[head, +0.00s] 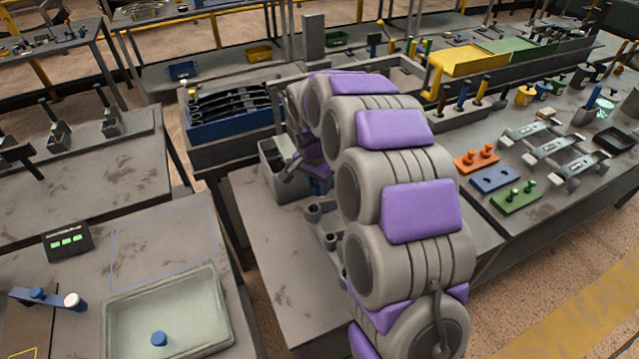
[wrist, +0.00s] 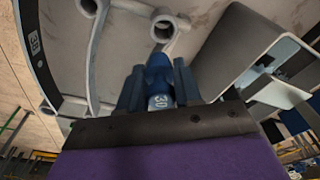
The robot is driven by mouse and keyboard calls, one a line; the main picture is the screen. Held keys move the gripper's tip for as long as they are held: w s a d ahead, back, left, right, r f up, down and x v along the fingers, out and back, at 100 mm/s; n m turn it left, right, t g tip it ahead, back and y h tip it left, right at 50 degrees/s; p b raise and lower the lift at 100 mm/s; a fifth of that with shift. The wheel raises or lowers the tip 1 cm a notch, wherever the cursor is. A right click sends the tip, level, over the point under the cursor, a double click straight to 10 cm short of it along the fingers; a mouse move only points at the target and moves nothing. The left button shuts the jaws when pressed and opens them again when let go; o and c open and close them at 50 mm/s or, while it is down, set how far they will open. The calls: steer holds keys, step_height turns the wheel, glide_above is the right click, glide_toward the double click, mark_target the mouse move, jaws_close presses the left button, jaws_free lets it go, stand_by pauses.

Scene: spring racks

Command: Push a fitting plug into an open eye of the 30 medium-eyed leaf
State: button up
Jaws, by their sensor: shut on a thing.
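My gripper (wrist: 160,88) is shut on a blue plug (wrist: 158,68) marked 30, seen between its two dark fingers in the wrist view. Beyond the plug tip is a grey ring-shaped eye (wrist: 166,26), with a second eye (wrist: 90,6) to its left; whether the plug touches the nearer eye cannot be told. A dark curved strip at the left bears a tag (wrist: 36,45) that I cannot read surely. In the head view my arm hides most of the gripper; grey eyed fittings (head: 316,210) stand on the bench beside it.
A grey tray (head: 112,325) at front left holds another blue plug (head: 158,338). A blue bar (head: 35,296) lies to its left, below a box with green lights (head: 68,241). A grey bin (head: 270,165) stands by my gripper. Orange (head: 477,160), blue (head: 492,180) and green (head: 515,202) plates lie right.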

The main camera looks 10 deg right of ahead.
mark_target(319, 196)
steer(key=shift+w+r, duration=0.1)
steer(key=shift+d, duration=0.15)
steer(key=f, duration=0.3)
steer(key=f+b, duration=0.1)
steer(key=f, duration=0.1)
steer(key=shift+a+f, duration=0.1)
steer(key=shift+a, duration=0.15)
steer(key=shift+d, duration=0.2)
steer(key=shift+a, duration=0.75)
stand_by(1.6)
